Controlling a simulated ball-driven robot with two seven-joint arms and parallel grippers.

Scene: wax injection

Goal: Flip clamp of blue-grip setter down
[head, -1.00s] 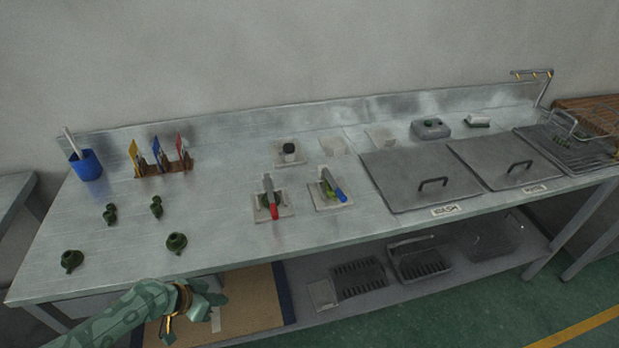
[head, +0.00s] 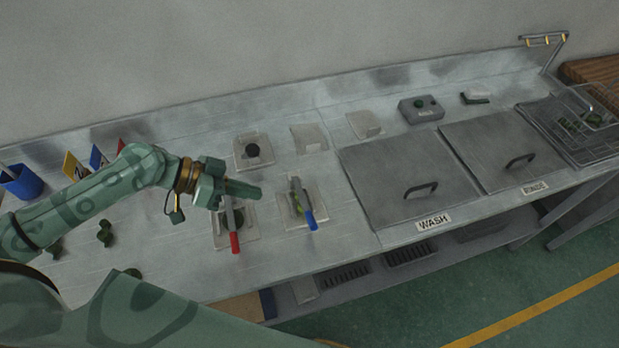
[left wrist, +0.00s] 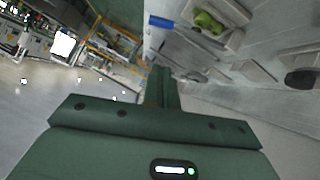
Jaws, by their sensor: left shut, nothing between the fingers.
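The blue-grip setter (head: 310,220) stands on a pale square plate on the bench, its blue grip toward the front edge. Green shows by its upright metal part; how its clamp stands is too small to tell. My left gripper (head: 257,192) is shut and empty, pointing right, above and left of this setter and over the red-grip setter (head: 235,243), which it partly hides. In the left wrist view the shut fingers (left wrist: 160,88) show in the middle, with the blue grip (left wrist: 160,22) and a green piece (left wrist: 208,22) beyond. My right gripper is not in view.
Pale plates stand behind the setters, one with a dark round knob (head: 253,150). The lidded WASH bay (head: 370,170) is to the right, with a handle standing up. A blue cup (head: 22,182) and colored cards stand at far left.

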